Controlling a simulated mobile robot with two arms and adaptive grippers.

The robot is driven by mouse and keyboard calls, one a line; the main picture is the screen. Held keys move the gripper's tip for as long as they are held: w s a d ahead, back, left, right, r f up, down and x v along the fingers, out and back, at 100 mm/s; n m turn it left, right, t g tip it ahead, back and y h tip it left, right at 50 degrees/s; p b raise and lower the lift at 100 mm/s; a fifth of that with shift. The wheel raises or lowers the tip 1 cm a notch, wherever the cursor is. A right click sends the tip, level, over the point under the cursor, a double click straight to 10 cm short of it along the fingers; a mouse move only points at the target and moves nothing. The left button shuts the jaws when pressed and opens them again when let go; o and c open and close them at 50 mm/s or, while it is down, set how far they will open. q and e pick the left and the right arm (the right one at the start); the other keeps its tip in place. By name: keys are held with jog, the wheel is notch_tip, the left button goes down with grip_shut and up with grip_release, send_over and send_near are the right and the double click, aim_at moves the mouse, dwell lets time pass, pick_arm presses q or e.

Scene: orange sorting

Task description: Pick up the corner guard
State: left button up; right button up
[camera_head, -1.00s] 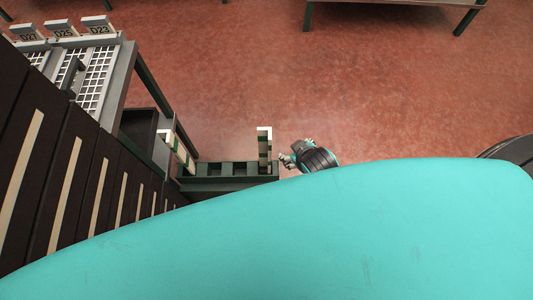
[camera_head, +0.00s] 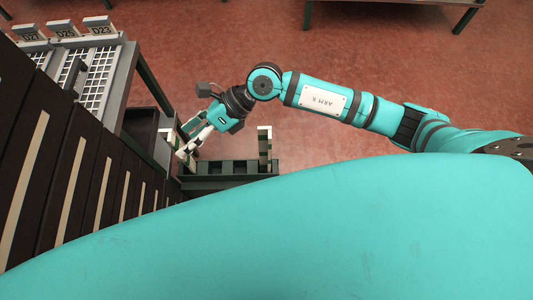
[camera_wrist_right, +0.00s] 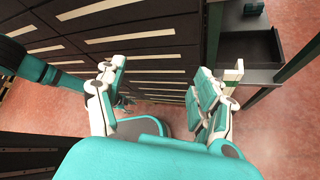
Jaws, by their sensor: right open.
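A white-and-green striped upright piece, which looks like a corner guard (camera_head: 265,150), stands at the right end of a dark green slotted rack. A similar pale striped piece is at the rack's left end, mostly covered by my right gripper (camera_head: 187,143). In the right wrist view a white-and-green strip (camera_wrist_right: 232,75) stands just beyond the right-hand finger. I cannot tell which piece is the one named. My right gripper is open, and its spread fingers also show in the right wrist view (camera_wrist_right: 160,95) with nothing between them. Whether a finger touches the strip is unclear.
The green slotted rack (camera_head: 235,168) stands beside a dark panelled surface with pale stripes (camera_head: 65,190). A grey shelf with white grids (camera_head: 98,80) and labels is at upper left. A dark bin (camera_head: 140,122) is near the gripper. Red floor (camera_head: 400,60) is open at right.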

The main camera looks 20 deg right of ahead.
jog(key=w+d+f+n+h, duration=0.35)
jog(key=d+f+h, duration=0.35)
jog(key=d, duration=0.5)
jog(key=t+h, duration=0.1)
jog(key=h, duration=0.3)
send_over(269, 130)
jog(key=f, duration=0.1)
jog(key=shift+h, duration=0.3)
notch_tip(269, 130, down, 12)
jog(key=b, duration=0.7)
jog(key=shift+b, duration=0.35)
jog(key=f+b, duration=0.2)
jog(key=f, duration=0.1)
jog(key=f+b, duration=0.1)
jog(key=f, duration=0.1)
jog(key=shift+s+a+f, duration=0.1)
jog(key=shift+s+f, duration=0.15)
jog(key=shift+s, duration=0.05)
grip_shut()
